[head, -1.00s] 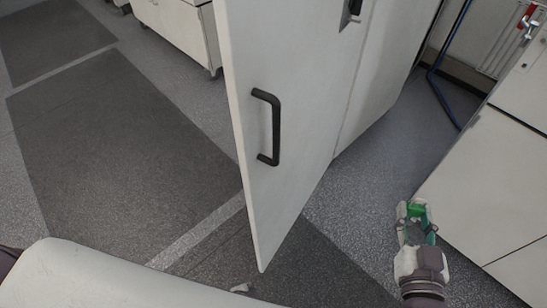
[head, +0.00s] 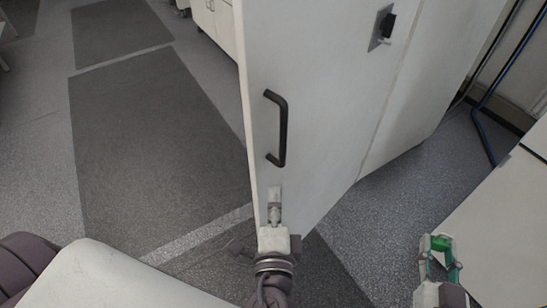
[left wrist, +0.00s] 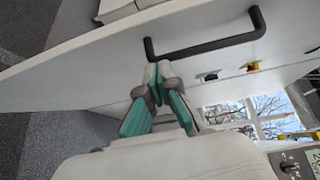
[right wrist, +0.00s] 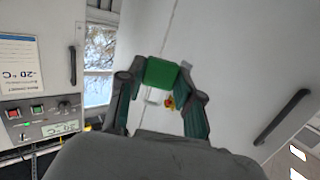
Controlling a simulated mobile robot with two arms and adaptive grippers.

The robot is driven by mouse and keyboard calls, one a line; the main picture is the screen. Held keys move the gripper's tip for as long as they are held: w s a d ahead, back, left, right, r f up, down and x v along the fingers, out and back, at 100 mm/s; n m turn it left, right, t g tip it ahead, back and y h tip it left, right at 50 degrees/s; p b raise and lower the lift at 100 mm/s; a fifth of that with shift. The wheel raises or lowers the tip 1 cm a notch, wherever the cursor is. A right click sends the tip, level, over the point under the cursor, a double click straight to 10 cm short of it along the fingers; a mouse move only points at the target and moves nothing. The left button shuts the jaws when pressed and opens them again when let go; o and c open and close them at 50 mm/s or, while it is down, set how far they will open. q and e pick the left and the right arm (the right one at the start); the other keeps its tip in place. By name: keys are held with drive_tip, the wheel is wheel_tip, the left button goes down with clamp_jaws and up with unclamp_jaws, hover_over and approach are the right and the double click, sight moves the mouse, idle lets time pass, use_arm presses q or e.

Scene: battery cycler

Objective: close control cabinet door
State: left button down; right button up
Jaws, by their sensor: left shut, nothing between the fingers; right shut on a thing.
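The pale cabinet door (head: 325,100) stands upright in the middle of the head view, its free edge to the left, swung out over the floor. It has a black bar handle (head: 279,128), also in the left wrist view (left wrist: 205,47). My left gripper (head: 275,195) is shut and empty just below the handle, in front of the door; whether it touches the panel is unclear. The handle is not between its fingers. My right gripper (head: 441,242) is low at the right, away from the door, shut on a small green object (right wrist: 160,73).
A black switch (head: 387,25) sits high on the door. A pale cabinet (head: 490,225) stands at right, with blue pipes (head: 485,110) behind. The floor (head: 160,130) left of the door is clear.

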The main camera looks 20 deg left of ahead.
sight(267, 142)
use_arm(q)
drive_tip(key=shift+y, duration=0.4)
drive_tip(key=w+a+p, duration=0.1)
drive_tip(key=w, duration=0.1)
drive_tip(key=w+a+r+p, duration=0.1)
drive_tip(key=w, duration=0.2)
drive_tip(key=w+a+r+p, duration=0.1)
drive_tip(key=w+a+p, duration=0.1)
drive_tip(key=w, duration=0.1)
drive_tip(key=shift+a+r, duration=0.1)
drive_tip(key=shift+r, duration=0.15)
drive_tip(key=shift+w+a+f, duration=0.15)
drive_tip(key=shift+w, duration=0.2)
drive_tip(key=shift+a, duration=0.15)
